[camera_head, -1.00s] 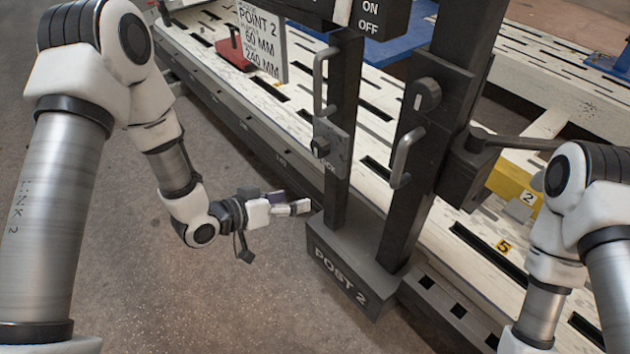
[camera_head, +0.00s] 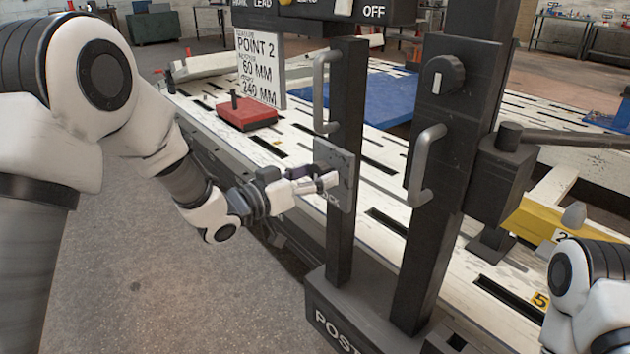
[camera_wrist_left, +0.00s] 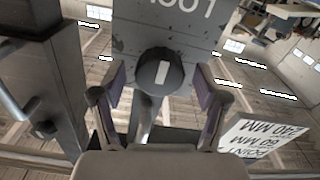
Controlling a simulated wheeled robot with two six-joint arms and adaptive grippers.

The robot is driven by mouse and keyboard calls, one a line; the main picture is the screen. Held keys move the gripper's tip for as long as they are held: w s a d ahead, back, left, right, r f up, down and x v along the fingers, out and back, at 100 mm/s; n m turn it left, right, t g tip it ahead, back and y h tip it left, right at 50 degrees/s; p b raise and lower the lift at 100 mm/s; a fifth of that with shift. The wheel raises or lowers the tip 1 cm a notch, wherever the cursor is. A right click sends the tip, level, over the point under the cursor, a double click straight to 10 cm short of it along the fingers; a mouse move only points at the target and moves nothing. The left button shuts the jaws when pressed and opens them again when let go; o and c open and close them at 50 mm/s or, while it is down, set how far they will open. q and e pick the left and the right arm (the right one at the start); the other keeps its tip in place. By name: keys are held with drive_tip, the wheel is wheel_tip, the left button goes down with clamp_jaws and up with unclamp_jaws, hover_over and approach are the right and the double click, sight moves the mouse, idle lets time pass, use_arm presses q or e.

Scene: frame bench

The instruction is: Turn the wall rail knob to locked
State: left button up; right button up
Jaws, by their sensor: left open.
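A dark round knob (camera_wrist_left: 158,72) with a white mark sits on a grey plate (camera_wrist_left: 185,25) in the left wrist view. The mark stands nearly upright in that picture. The plate (camera_head: 345,172) is on the left dark post in the head view, with partly covered lettering ending in "CK". There, my left gripper hides the knob. My left gripper (camera_head: 322,181) is open in front of the plate. In the wrist view its fingers stand on either side of the knob, with visible gaps; I cannot tell whether they reach around it. My right gripper is out of view.
A second knob (camera_head: 441,77) with a white mark is on the right post. Bar handles (camera_head: 424,165) stick out from both posts. A sign (camera_head: 260,65) and a red block (camera_head: 246,113) are on the slotted bench behind. The floor at left is clear.

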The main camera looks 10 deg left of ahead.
use_arm(q)
drive_tip(key=c, duration=1.2)
drive_tip(key=shift+o, duration=0.2)
drive_tip(key=shift+m, duration=0.4)
drive_tip(key=m, duration=0.3)
drive_tip(key=m+b, duration=0.1)
drive_tip(key=m, duration=0.3)
drive_tip(key=m+b, duration=0.2)
drive_tip(key=m, duration=0.3)
drive_tip(key=shift+f, duration=0.15)
drive_tip(key=m+b, duration=0.2)
drive_tip(key=m, duration=0.3)
drive_tip(key=shift+b, duration=0.4)
